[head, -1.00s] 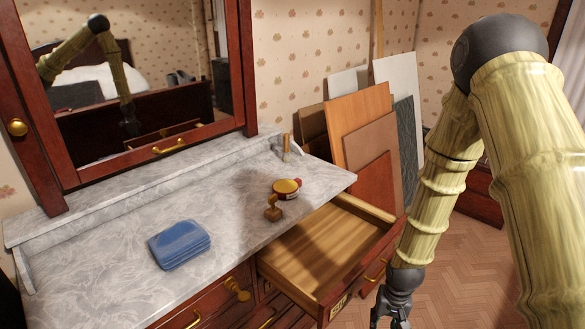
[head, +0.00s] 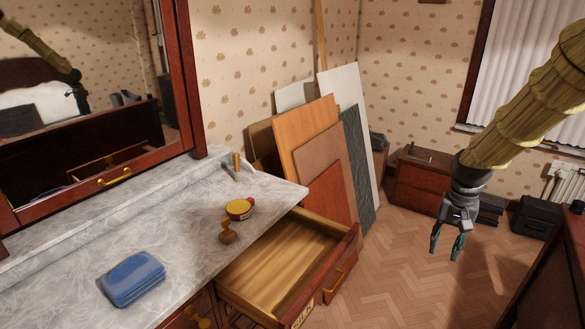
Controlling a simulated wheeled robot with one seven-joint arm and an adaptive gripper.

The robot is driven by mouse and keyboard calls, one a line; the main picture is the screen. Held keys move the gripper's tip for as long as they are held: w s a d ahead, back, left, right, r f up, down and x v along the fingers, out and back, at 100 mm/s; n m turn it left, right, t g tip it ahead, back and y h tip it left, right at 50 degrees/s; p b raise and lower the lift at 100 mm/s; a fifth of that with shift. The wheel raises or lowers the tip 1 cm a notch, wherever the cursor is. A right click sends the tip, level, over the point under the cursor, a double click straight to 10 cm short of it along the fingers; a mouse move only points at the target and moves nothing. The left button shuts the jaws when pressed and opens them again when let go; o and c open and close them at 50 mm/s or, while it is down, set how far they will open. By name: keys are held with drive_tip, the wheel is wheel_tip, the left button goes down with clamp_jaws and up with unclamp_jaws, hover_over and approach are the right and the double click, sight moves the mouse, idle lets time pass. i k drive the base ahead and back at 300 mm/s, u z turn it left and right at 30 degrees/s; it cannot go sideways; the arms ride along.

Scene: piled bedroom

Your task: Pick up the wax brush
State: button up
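A small brown wooden piece with a knobbed handle (head: 228,233) stands on the grey marble dresser top (head: 190,262), beside a round tin with a yellow lid (head: 240,208). It may be the wax brush, but it is too small to be sure. Another thin upright wooden handle (head: 237,162) stands at the back edge of the marble, its lower end hard to make out. My gripper (head: 447,246) hangs over the floor to the right of the dresser, well away from these things. Its two fingers point down and stand apart with nothing between them.
An empty drawer (head: 285,262) sticks out open below the marble. A blue folded cloth (head: 133,278) lies at the front left. Boards (head: 308,137) lean on the wall behind. A red-brown cabinet (head: 421,180) and black box (head: 536,217) stand farther back. Some floor is clear.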

sight(238, 177)
drive_tip(key=z, duration=0.65)
drive_tip(key=i, duration=3.1)
drive_tip(key=u, duration=3.55)
